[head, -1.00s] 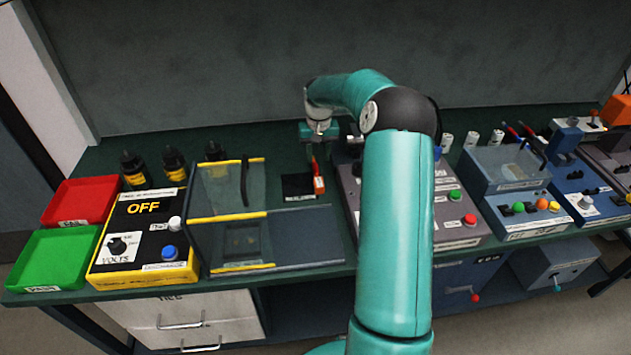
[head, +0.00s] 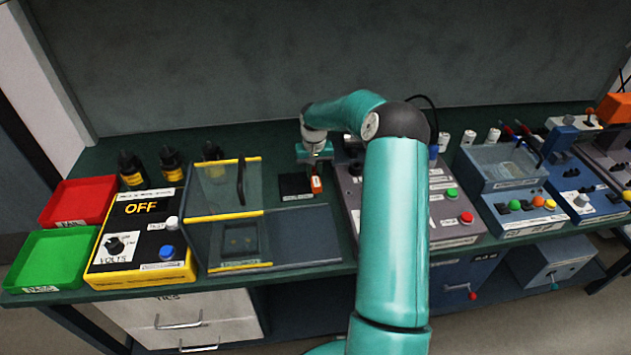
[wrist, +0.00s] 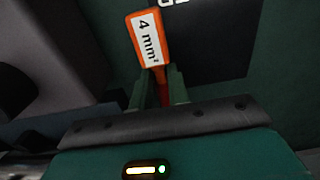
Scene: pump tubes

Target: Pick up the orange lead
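The orange lead (wrist: 148,38) shows in the wrist view as an orange tag with a white label reading "4 mm²". A thin red-orange part of it runs down between my fingers. In the head view the orange lead (head: 317,184) stands at the right edge of a small black mat, just below my gripper (head: 314,163). In the wrist view my gripper (wrist: 159,92) has its fingers on either side of the lead's narrow part. A dark gap seems to show beside that part, so the fingers look apart. The fingertips are partly hidden in the head view.
The black mat (head: 296,187) lies on the green bench. A clear-lidded case (head: 225,215) with yellow edges stands left of it. A grey control box (head: 455,217) is close on the right, partly behind my arm. Black bottles (head: 131,170) stand at the back left.

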